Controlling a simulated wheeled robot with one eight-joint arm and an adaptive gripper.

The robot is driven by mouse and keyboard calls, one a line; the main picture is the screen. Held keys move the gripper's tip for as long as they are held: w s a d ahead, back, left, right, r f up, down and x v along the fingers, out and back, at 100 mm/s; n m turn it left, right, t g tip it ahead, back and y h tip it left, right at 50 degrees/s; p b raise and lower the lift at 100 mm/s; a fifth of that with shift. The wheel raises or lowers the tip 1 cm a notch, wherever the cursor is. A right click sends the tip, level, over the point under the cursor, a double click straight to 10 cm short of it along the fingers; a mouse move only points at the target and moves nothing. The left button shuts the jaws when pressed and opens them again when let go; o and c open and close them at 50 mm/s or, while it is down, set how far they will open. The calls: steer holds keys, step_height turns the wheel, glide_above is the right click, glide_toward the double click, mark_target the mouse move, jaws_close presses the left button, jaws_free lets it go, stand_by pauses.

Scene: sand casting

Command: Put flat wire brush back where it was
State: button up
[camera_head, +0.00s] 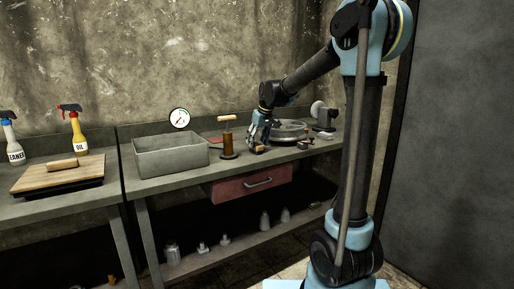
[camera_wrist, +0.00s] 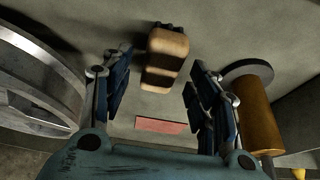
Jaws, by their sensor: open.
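The likely flat wire brush (camera_wrist: 165,58), a tan wooden block with a dark end, lies on the grey bench top in the wrist view. In the head view a small tan piece (camera_head: 260,149) shows at the foot of my gripper (camera_head: 256,138), probably the same brush. My gripper (camera_wrist: 160,92) points down at the bench with its blue fingers apart. In the wrist view the brush shows between and beyond the fingertips, with gaps on both sides. Its bristles cannot be made out clearly. A flat red rectangle (camera_wrist: 162,125) shows nearer the palm.
A brown cylinder (camera_head: 228,146) with a wooden-handled tool stands left of my gripper. A round metal wheel-like part (camera_head: 289,129) lies to the right. A grey open box (camera_head: 171,161) and a gauge (camera_head: 179,118) are farther left. A red drawer (camera_head: 250,186) is below the bench top.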

steer(key=v, duration=0.9)
steer(key=s+d+f+m, duration=0.1)
steer(key=s+d+f, duration=0.2)
steer(key=s+d, duration=0.25)
steer(key=s+d+f+m+h, duration=0.1)
steer(key=s+d+f, duration=0.25)
steer(key=s, duration=0.35)
steer(key=s+d+f+m, duration=0.1)
steer(key=s+d+f, duration=0.1)
steer(key=s+d, duration=0.35)
steer(key=s+d+f+m, duration=0.1)
steer(key=s+d+f, duration=0.2)
steer(key=s+f, duration=0.5)
steer(key=s+d+f+m+g+h, duration=0.1)
steer(key=s+d+f, duration=0.3)
steer(key=s+f, duration=0.4)
steer(key=s+m, duration=0.1)
steer(key=s, duration=0.1)
steer(key=shift+s+f+m+g+h, duration=0.2)
steer(key=shift+s+m+g+h, duration=0.1)
steer(key=shift+s, duration=0.1)
steer(key=shift+w+f, duration=0.2)
steer(key=shift+w, duration=0.2)
